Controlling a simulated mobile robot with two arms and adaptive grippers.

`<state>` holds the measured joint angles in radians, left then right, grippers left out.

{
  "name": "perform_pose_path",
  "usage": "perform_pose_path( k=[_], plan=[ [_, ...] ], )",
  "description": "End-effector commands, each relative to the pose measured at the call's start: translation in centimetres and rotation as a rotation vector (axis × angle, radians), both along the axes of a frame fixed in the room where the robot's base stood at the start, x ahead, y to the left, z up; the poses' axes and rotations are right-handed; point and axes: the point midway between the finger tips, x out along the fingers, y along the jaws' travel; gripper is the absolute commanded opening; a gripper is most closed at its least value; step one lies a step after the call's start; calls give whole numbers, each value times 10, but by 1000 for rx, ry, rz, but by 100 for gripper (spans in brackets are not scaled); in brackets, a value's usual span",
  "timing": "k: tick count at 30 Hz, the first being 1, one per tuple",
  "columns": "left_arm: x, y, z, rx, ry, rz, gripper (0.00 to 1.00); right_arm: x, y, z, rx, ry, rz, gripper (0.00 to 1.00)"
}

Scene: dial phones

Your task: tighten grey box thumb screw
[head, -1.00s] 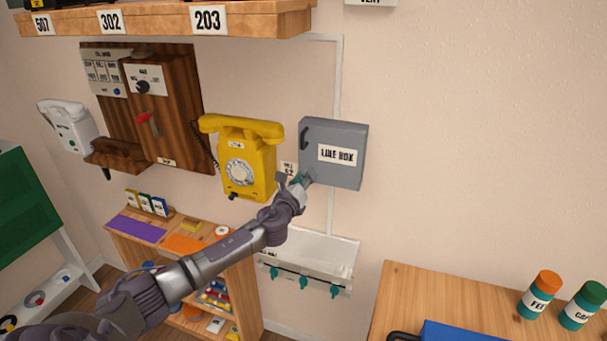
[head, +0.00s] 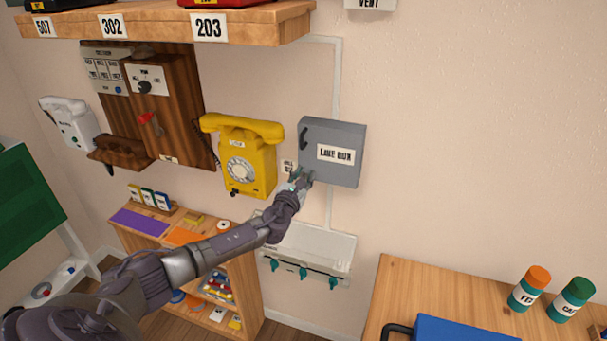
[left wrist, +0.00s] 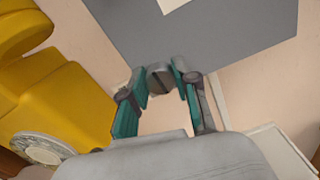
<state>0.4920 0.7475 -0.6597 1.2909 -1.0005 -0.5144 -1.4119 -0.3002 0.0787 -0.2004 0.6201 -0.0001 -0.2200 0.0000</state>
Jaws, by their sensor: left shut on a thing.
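The grey box (head: 322,174), labelled LINE BOX, hangs on the wall right of the yellow phone, with its door closed and a dark handle on its left side. My left gripper (head: 302,177) is at the box's lower left edge. In the left wrist view, the grey thumb screw (left wrist: 160,82) with a slotted face sits at the box's underside. The teal-padded fingers of my left gripper (left wrist: 160,72) are shut on it, one on each side. The screw is hidden by the gripper in the head view. My right gripper is not in view.
The yellow dial phone (head: 245,150) hangs close to the left of my gripper. A white tray with teal hooks (head: 305,245) is on the wall below. A wooden table (head: 395,300) with jars stands at the lower right. The wall right of the box is bare.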

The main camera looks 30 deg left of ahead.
Motion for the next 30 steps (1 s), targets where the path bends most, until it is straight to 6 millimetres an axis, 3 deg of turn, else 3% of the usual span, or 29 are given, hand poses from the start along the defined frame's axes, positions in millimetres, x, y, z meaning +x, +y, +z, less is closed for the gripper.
perform_pose_path(
  k=[18, 19, 22, 23, 30],
  plan=[
    [0, -1, -2, 38, 11, -1, 0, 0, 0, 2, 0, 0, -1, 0],
    [0, -1, -2, 38, 11, -1, 35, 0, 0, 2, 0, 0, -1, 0],
    [0, 0, -1, 38, 11, -1, 52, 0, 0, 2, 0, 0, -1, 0],
    [0, -1, -1, 37, 11, -1, 55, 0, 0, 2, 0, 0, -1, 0],
    [0, 0, -1, 38, 10, 0, 55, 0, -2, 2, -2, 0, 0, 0]
  ],
)
